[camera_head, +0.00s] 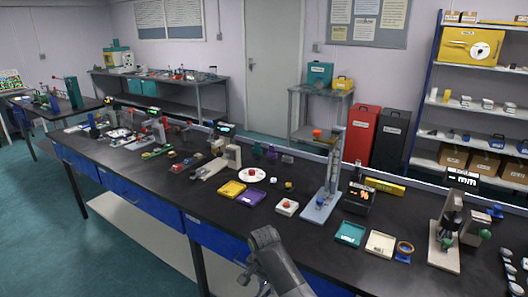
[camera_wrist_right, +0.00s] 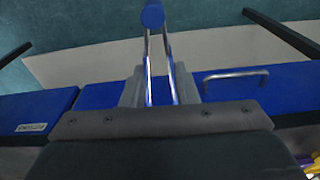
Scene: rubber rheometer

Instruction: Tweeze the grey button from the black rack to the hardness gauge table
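My right gripper (camera_wrist_right: 159,78) shows in the right wrist view, its two grey fingers closed on silver tweezers (camera_wrist_right: 165,50) with a round blue end. In the head view, part of my right arm rises at the bottom centre, in front of the bench edge. I cannot pick out the grey button or the black rack for certain. Gauge stands on the bench include a pale one with a tall column (camera_head: 329,178) and a cream one (camera_head: 445,245) at right; I cannot tell which is the hardness gauge. My left gripper is not in view.
The long black bench (camera_head: 185,215) has blue drawers below. Near the arm lie a yellow tray (camera_head: 231,189), a purple tray (camera_head: 250,197), a white disc (camera_head: 252,174), a teal tray (camera_head: 350,233) and a cream tray (camera_head: 380,243). The front strip of the bench is clear.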

